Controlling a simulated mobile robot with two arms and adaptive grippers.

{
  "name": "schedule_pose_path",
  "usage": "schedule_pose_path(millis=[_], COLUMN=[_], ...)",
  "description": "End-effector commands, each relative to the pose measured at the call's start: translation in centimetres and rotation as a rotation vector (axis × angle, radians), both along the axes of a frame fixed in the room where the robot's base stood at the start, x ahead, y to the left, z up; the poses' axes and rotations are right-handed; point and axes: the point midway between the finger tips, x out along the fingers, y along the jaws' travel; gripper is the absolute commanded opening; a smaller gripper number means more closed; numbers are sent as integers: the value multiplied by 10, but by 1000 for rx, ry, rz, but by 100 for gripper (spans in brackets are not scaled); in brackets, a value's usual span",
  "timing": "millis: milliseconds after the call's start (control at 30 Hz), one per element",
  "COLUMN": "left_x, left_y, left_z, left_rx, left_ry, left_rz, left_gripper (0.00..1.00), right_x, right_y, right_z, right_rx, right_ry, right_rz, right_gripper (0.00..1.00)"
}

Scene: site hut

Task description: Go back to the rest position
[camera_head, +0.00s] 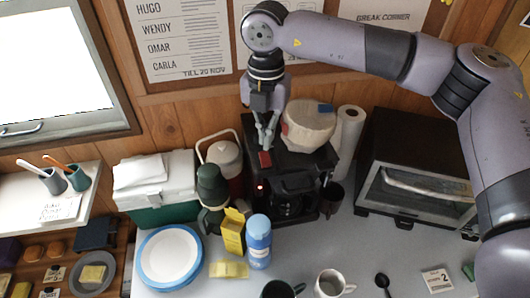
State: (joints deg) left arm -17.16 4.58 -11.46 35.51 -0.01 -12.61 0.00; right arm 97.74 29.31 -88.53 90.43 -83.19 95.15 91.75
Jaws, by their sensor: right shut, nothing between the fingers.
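My right gripper (266,140) hangs pointing down above the black coffee machine (296,166) at the back of the counter. Its fingers are together with nothing visible between them. A small red piece (265,159) on the machine's top lies just below the fingertips; I cannot tell whether they touch it. My right arm (400,55) arches in from the right edge, over the toaster oven. My left gripper does not show.
The toaster oven (415,195) stands right of a paper roll (347,138). A green-and-white cooler (157,190), flask (211,190), yellow box (232,232) and blue container (258,240) crowd the left. Plates (170,257), mugs (330,284) and a black spoon (383,284) lie in front.

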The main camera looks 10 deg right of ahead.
Motion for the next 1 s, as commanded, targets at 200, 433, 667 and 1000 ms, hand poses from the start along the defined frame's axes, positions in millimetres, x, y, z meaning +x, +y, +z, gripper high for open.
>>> schedule_pose_path(millis=[200, 433, 667, 1000], left_x=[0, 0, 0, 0], left_y=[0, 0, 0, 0], left_z=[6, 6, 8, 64], left_rx=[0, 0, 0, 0], left_ry=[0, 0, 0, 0], left_rz=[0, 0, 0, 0], left_gripper=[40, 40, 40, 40], right_x=[0, 0, 0, 0], right_y=[0, 0, 0, 0], right_z=[14, 13, 16, 72], right_rx=[-1, -1, -1, -1], right_ry=[1, 1, 1, 1], right_rz=[0, 1, 1, 0], right_gripper=[0, 0, 0, 0])
